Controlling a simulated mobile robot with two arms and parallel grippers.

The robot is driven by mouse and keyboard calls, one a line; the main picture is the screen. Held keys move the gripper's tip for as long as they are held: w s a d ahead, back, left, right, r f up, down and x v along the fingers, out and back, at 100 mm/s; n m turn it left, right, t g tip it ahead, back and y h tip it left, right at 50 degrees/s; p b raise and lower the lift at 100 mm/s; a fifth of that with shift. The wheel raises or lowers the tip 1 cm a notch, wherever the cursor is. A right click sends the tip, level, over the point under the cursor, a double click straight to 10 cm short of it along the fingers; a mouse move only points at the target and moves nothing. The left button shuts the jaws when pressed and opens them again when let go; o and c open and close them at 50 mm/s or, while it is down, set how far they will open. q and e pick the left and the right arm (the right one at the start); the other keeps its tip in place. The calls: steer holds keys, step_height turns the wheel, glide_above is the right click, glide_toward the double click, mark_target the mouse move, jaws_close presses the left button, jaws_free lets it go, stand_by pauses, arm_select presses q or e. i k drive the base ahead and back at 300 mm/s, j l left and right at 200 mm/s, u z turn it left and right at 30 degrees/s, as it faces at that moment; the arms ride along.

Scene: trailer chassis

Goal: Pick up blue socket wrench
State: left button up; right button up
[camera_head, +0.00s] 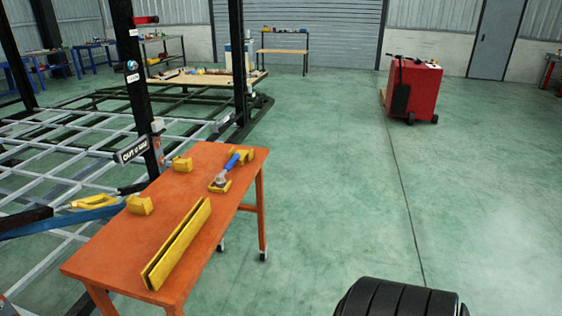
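The blue socket wrench (232,162) lies toward the far end of the orange table (185,222). Its blue handle slants from lower left to upper right, with a grey head at the lower left. It seems to rest on yellow blocks at both ends; the exact contact is too small to tell. Neither of my grippers is in view.
A long yellow channel (178,243) lies along the table, with yellow blocks (140,205) at its left edge. The metal chassis frame (60,150) and black posts stand left. A black tyre-like object (400,298) is at bottom right. Green floor right of the table is clear.

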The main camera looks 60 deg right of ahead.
mark_target(220, 181)
steer(key=z, duration=1.5)
steer(key=u, duration=2.2)
steer(key=z, duration=2.2)
steer(key=i+l+u, duration=0.15)
steer(key=i, duration=0.2)
steer(key=i+l+u, duration=0.1)
steer(key=i+l, duration=0.15)
steer(key=i, duration=0.05)
